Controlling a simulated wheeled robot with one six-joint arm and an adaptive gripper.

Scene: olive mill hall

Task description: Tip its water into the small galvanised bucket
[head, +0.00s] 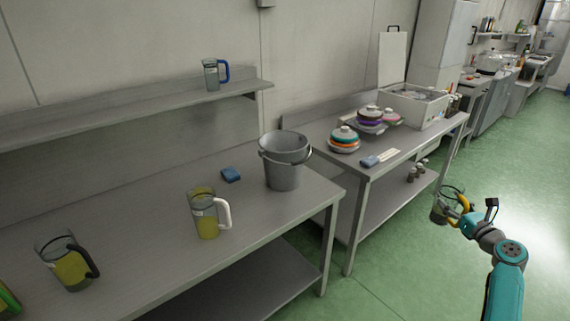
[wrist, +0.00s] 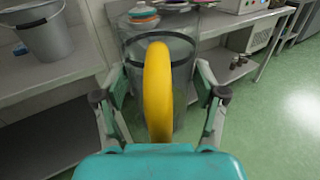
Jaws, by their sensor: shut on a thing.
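My gripper (head: 464,208) is shut on the yellow handle of a clear jug (head: 445,212), off to the right over the green floor. In the wrist view the handle (wrist: 157,90) stands between the fingers, with the clear jug body (wrist: 183,62) behind it. The jug looks roughly upright; its water level is hard to make out. The small galvanised bucket (head: 283,172) stands upright on the near steel table, close to its right end, with its handle hanging down the side. It also shows in the wrist view (wrist: 45,40) at the upper left, apart from the jug.
A white-handled jug (head: 206,215) and black-handled jug (head: 70,264), both with yellow liquid, stand on the near table (head: 150,225). A blue sponge (head: 231,174) lies by the bucket. A blue-handled jug (head: 212,74) is on the shelf. The second table (head: 400,150) holds stacked dishes.

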